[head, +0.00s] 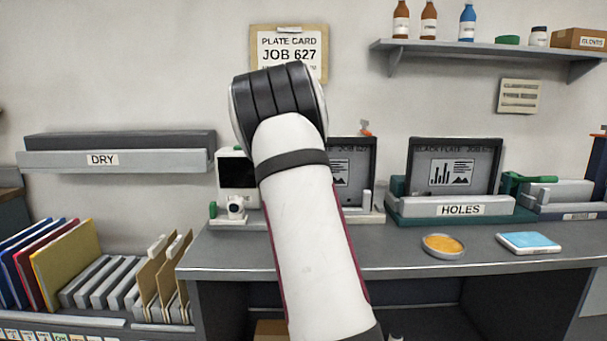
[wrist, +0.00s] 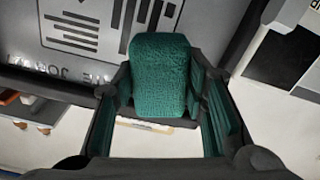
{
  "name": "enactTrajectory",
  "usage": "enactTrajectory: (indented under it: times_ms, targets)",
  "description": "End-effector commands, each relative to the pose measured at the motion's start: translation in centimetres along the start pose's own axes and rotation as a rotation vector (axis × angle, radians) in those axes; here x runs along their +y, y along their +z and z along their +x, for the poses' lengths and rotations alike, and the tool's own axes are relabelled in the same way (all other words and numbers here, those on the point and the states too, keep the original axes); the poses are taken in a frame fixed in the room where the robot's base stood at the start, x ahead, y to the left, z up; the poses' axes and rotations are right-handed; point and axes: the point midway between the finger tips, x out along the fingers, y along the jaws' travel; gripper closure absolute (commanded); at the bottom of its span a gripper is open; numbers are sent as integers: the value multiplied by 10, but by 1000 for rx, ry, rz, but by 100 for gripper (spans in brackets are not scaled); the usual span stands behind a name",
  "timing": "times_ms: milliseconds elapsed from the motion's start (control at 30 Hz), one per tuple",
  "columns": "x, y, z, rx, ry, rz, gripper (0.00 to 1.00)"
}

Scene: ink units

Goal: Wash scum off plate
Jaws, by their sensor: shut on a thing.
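A grey plate (head: 358,170) with dark printed marks stands upright in a station on the counter, partly covered by my arm in the head view. The wrist view shows a plate (wrist: 125,12) close up, upside down, with a chart and letters. My gripper (wrist: 160,88) is shut on a green textured pad (wrist: 160,65), which is in front of the plate. I cannot tell whether the pad touches it. My arm hides the gripper in the head view. I cannot make out scum on the visible part of the plate.
A second plate (head: 454,165) stands in the HOLES station (head: 410,212). A dish of orange stuff (head: 443,244) and a blue pad (head: 528,242) lie on the counter (head: 400,262). A white device (head: 237,172) stands left of the nearer plate. A DRY rack (head: 150,160) hangs at left.

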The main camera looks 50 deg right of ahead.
Motion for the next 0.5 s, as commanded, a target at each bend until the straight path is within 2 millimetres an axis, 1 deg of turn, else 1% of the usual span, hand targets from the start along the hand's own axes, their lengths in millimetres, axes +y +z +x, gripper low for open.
enactTrajectory:
  times_ms: [100,200,500]
  targets:
    - [0,0,-10,1,1,1,83]
    - [0,0,-16,0,1,2,83]
    - [1,0,-18,0,2,1,83]
